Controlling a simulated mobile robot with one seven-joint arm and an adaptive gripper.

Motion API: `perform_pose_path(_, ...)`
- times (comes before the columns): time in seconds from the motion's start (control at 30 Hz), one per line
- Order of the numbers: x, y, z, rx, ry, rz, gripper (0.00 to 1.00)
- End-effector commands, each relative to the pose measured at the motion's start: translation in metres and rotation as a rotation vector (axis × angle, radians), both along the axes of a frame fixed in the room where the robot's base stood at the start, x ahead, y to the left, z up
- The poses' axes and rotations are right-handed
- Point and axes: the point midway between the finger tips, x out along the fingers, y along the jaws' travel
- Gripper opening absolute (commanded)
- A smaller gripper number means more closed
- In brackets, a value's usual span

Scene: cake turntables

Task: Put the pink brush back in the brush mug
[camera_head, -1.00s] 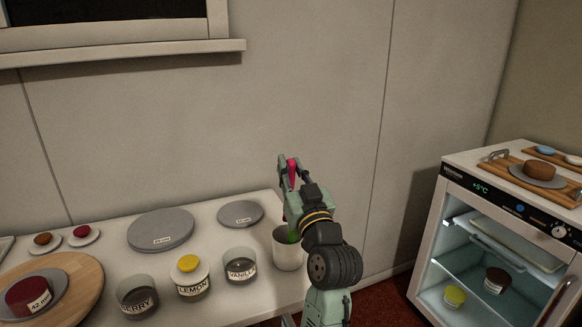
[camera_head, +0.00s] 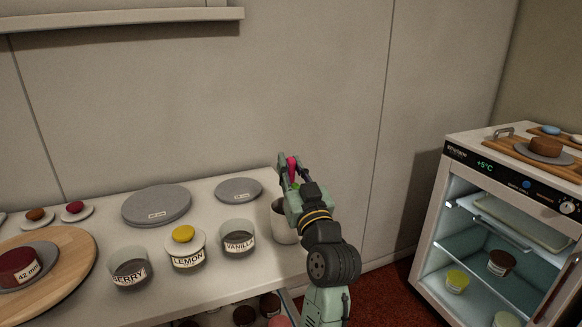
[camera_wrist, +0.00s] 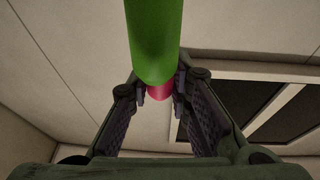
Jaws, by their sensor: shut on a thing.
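My gripper (camera_head: 289,178) points upward above the white brush mug (camera_head: 282,226) in the head view. It is shut on the pink brush (camera_head: 292,168), whose pink part shows between the fingers. In the wrist view the pink piece (camera_wrist: 160,92) sits between the fingertips. A thick green rod (camera_wrist: 152,40) stands in front of it there, and I cannot tell whether it is part of the same brush or another one. A little green also shows by the gripper in the head view. The mug is partly hidden behind my arm, and its inside is mostly hidden.
The labelled vanilla (camera_head: 238,243), lemon (camera_head: 188,259) and berry (camera_head: 128,274) jars stand left of the mug. Grey round plates (camera_head: 157,205) lie behind them. An open drawer (camera_head: 228,316) with round items is below the table. An open fridge (camera_head: 490,250) stands at right.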

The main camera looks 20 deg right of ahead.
Motion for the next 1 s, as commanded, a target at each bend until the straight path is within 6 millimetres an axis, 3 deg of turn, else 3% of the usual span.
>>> perform_pose_path(0.53, 0.0, 0.0, -0.006, 0.0, 0.0, 0.0, 0.0)
perform_pose_path(1.0, 0.0, 0.0, -0.025, 0.0, 0.0, 0.0, 0.0)
